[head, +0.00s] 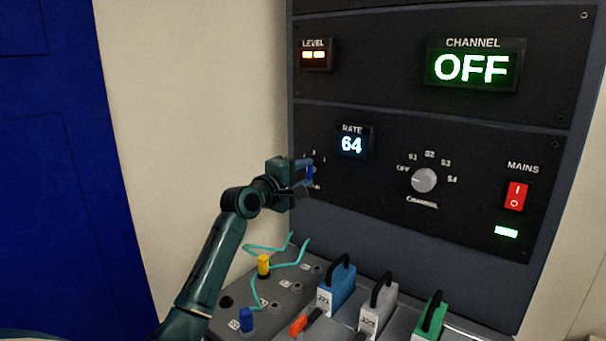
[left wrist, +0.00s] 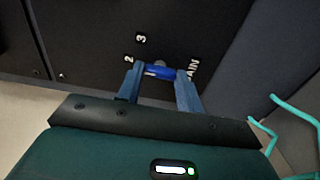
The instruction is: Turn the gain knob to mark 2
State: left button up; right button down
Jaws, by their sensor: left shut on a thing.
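The gain knob (left wrist: 160,72) shows in the left wrist view as a blue piece between my fingertips, with a grey part behind it. Marks 2 and 3 and part of the GAIN label (left wrist: 192,70) are printed on the black panel around it. My left gripper (left wrist: 160,75) is shut on the knob. In the head view my left gripper (head: 306,178) is at the left side of the lower panel and hides most of the knob and some of its marks. The knob's pointer direction cannot be made out. My right gripper is not in view.
The channel knob (head: 424,180) sits to the right, with the red mains switch (head: 516,196) beyond it. Below are plugs, teal cables (head: 278,264) and handled modules, including a blue one (head: 336,290).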

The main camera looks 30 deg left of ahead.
pick_arm(q)
jog(key=o, duration=1)
jog(key=shift+s, duration=0.1)
jog(key=s, duration=0.4)
jog(key=s+b, duration=0.1)
jog(key=s, duration=0.3)
jog(key=s+a, duration=0.1)
jog(key=s, duration=0.4)
